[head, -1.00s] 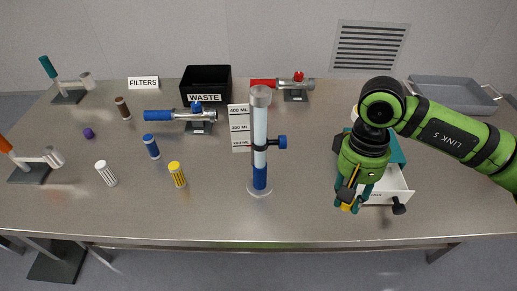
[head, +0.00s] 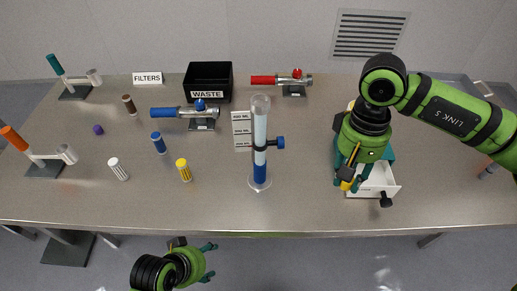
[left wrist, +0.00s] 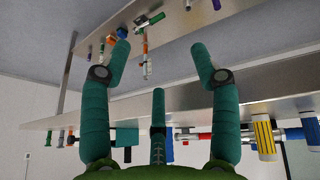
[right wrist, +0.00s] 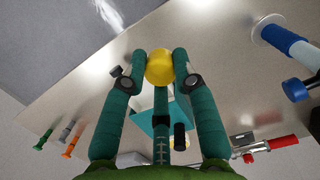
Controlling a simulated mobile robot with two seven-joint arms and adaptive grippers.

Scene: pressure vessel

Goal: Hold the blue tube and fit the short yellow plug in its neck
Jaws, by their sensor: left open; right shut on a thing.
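My right gripper (head: 350,186) is shut on a yellow plug (right wrist: 160,67), which shows as a rounded yellow end between its fingertips in the right wrist view. It holds the plug by an open white drawer (head: 376,190). A tube with a blue handle (head: 165,112), a metal body and a blue knob lies level on a dark stand at the back left of the bench. A clear upright column (head: 260,135) with blue liquid stands mid-bench. My left gripper (head: 210,262) is open and empty in front of the bench edge; its spread fingers fill the left wrist view (left wrist: 158,45).
The bench front is mostly clear.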

